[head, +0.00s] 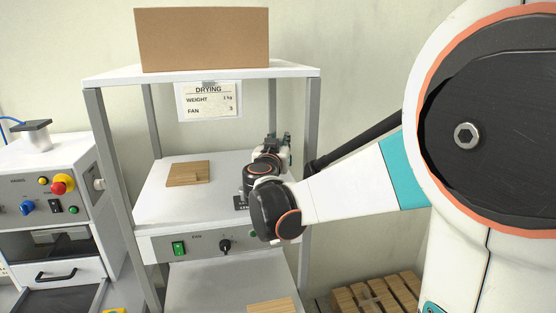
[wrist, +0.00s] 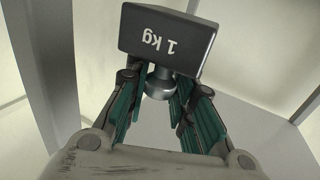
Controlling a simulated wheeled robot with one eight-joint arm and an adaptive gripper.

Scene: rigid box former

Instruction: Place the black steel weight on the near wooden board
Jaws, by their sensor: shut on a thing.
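The black steel weight (wrist: 168,38), a dark block marked "1 kg", shows in the wrist view. My gripper (wrist: 158,88) is shut on the metal knob of the weight, with its teal-padded fingers on both sides. In the head view my gripper (head: 279,148) is over the right part of the white shelf, and I cannot make out the weight there. One wooden board (head: 188,173) lies bare on that shelf, left of my gripper. Another wooden board (head: 272,306) is lower and nearer, cut off by the bottom edge of the picture.
A cardboard box (head: 202,40) sits on the rack's top shelf, with a "DRYING" sign (head: 208,101) below it. Grey rack posts (head: 110,170) stand at the sides. A control panel (head: 190,244) runs along the shelf front. A wooden pallet (head: 378,295) lies at lower right.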

